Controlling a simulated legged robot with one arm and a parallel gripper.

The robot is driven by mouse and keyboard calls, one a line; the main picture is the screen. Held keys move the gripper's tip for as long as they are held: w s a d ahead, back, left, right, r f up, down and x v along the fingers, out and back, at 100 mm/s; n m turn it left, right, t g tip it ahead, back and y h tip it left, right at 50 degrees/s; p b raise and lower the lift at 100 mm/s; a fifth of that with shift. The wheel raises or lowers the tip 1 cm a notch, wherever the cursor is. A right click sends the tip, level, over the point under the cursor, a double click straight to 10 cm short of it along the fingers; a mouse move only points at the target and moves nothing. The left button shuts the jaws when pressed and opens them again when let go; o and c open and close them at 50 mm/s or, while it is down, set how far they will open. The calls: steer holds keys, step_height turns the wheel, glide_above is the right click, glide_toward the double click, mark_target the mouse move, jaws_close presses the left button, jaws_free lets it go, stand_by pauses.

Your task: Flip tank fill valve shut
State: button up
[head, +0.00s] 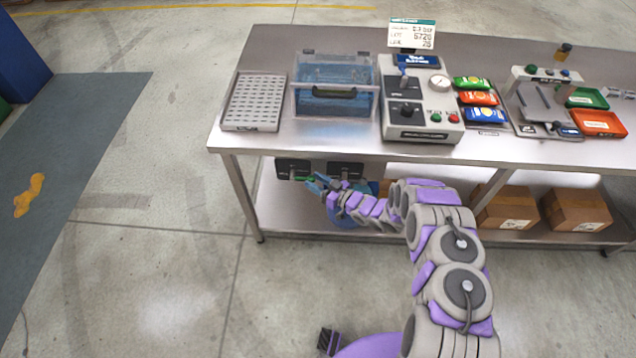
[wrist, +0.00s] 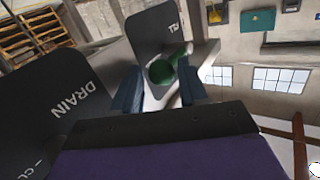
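The tank fill valve shows in the wrist view as a green handle (wrist: 165,70) in front of a dark plate (wrist: 152,35) whose lettering begins "TA". In the head view the green handle (head: 304,179) sits under the table's front edge, below the clear tank (head: 335,92) of blue liquid. My gripper (wrist: 160,88) is open, with its blue fingers on either side of the green handle. A gap shows at the left finger; contact at the right one cannot be told. In the head view my gripper (head: 318,184) is just right of the handle.
A second dark plate marked DRAIN (wrist: 65,105) is close on the left in the wrist view. The steel table (head: 290,148) overhangs my gripper. Cardboard boxes (head: 505,210) stand on the lower shelf to the right.

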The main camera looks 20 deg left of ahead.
steer(key=shift+d, duration=0.1)
steer(key=p+v, duration=0.2)
steer(key=v, duration=1.5)
steer(key=shift+s+d+f, duration=0.1)
steer(key=shift+f, duration=0.05)
